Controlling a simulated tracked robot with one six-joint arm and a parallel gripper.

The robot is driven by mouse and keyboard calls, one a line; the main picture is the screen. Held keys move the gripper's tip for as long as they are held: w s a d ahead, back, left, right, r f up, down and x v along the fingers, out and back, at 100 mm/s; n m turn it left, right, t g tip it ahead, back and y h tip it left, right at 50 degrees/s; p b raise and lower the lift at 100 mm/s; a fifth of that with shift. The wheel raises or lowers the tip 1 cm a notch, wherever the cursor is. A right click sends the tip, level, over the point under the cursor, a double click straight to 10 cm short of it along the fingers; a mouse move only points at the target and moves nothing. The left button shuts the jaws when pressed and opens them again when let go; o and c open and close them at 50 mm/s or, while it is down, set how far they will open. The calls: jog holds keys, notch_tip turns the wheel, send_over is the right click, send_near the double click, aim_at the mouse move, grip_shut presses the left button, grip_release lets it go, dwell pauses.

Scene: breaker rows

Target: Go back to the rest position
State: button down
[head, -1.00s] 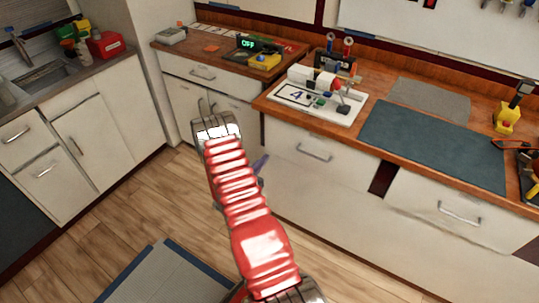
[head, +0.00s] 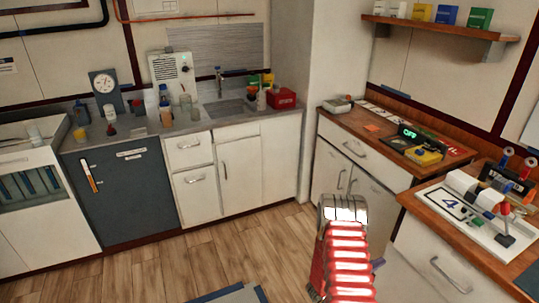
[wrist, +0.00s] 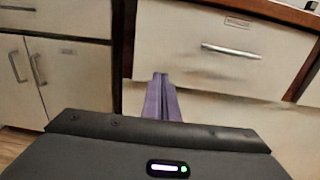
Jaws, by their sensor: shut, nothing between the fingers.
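My red ribbed arm rises from the bottom of the head view, with its top in front of the white cabinet (head: 338,168) under the corner worktop. In the wrist view my gripper (wrist: 160,78) shows as two purple fingers pressed together, shut and empty. They point toward a white drawer front (wrist: 190,50) with a metal handle and appear clear of it. In the head view the fingers are mostly hidden behind my arm.
A wooden worktop (head: 362,122) carries a display reading OFF and a yellow device (head: 424,155). A white board (head: 462,215) marked 4 lies on the right counter. A sink counter (head: 130,133) with bottles and a red box (head: 281,98) runs along the back. Wooden floor (head: 165,270) is open at left.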

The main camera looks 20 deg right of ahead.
jog(key=s+a+f+m+g+y, duration=0.1)
jog(key=s+f+m+g+y, duration=0.15)
jog(key=s+g, duration=0.45)
jog(key=s+a+r+m+g+y, duration=0.3)
jog(key=s+a+r+m+y, duration=0.1)
jog(key=s+a+r+m, duration=0.3)
jog(key=w+a+r+m+t+y, duration=0.1)
jog(key=a+r+m+t+y, duration=0.35)
jog(key=a+r, duration=0.75)
jog(key=a+r+m+t+y, duration=0.3)
jog(key=a+r+m+y, duration=0.45)
jog(key=a, duration=0.75)
jog(key=s+a+r+n+t, duration=0.2)
jog(key=a+r+t, duration=0.4)
jog(key=r, duration=0.8)
jog(key=a, duration=0.3)
jog(key=shift+r, duration=0.25)
